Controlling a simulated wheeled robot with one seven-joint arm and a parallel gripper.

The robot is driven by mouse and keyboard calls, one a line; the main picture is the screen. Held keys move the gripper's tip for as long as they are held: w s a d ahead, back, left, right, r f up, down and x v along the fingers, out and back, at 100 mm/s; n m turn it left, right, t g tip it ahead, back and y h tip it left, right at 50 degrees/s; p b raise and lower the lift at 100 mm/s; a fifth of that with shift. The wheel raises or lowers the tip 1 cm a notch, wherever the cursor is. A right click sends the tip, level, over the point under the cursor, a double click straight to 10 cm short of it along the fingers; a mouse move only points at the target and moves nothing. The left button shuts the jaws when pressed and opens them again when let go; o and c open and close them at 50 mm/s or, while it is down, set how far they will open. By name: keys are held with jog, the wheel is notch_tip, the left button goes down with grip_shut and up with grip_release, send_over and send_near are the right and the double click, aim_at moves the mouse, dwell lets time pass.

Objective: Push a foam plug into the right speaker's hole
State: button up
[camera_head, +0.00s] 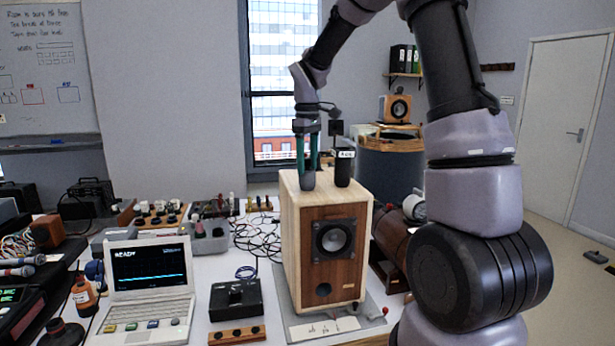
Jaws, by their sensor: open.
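A wooden speaker (327,262) stands upright in the middle of the bench, its brown front facing me. Nothing visibly sticks out of the hole. My gripper (308,174) points down at the left part of the speaker's top. Its teal fingers are apart, with dark grey at their lower end; I cannot tell whether that is the fingertips or a foam plug. A black cylinder with a white label (344,168) stands on the top, just right of the gripper.
The speaker stands on a grey mat (290,322) with a white card. A laptop (150,285), a black box (236,299) and a grey bin (206,240) are to its left. Cables lie behind. A brown wooden object (388,248) is behind right. Another speaker (396,109) stands far back.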

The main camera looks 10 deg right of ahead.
grip_shut()
jog(key=shift+r, duration=0.1)
jog(key=shift+r, duration=2.45)
